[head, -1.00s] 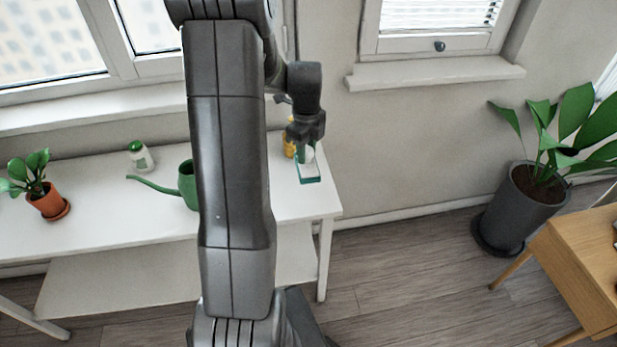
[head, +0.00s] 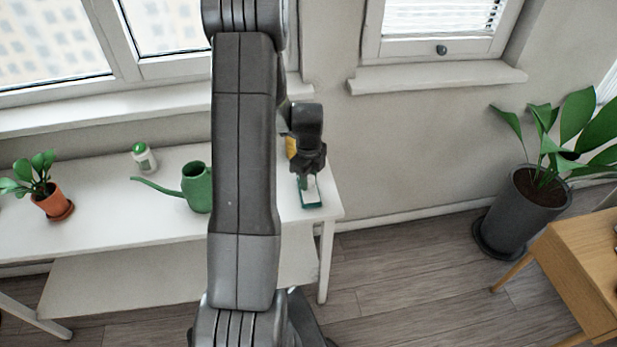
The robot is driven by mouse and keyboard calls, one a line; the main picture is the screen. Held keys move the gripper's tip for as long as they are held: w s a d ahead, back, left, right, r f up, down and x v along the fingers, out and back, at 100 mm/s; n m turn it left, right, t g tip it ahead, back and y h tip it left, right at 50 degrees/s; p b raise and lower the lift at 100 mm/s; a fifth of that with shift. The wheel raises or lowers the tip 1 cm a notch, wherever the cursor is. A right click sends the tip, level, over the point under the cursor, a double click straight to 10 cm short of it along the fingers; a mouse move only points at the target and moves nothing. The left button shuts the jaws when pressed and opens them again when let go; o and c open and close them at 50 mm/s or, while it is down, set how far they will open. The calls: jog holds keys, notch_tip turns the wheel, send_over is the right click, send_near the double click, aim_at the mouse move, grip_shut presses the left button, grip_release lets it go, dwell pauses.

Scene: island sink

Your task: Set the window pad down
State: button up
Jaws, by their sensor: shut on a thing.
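The window pad (head: 311,198) is a small teal pad with a white upper part. It is at the right end of the white table (head: 105,215), close to the front right corner. My gripper (head: 311,176) points down from above and is shut on the pad's upper part. The pad's base is at or just above the tabletop; I cannot tell whether it touches. The fingertips are small and dark in this view.
A yellow object (head: 291,147) stands just behind my gripper, partly hidden. A green watering can (head: 196,187), a white bottle with a green cap (head: 143,157) and a potted plant (head: 52,202) stand further left. A wooden table (head: 580,265) is at the right.

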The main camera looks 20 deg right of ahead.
jog(key=o, duration=0.9)
notch_tip(320, 180, up, 12)
jog(key=shift+r, duration=0.1)
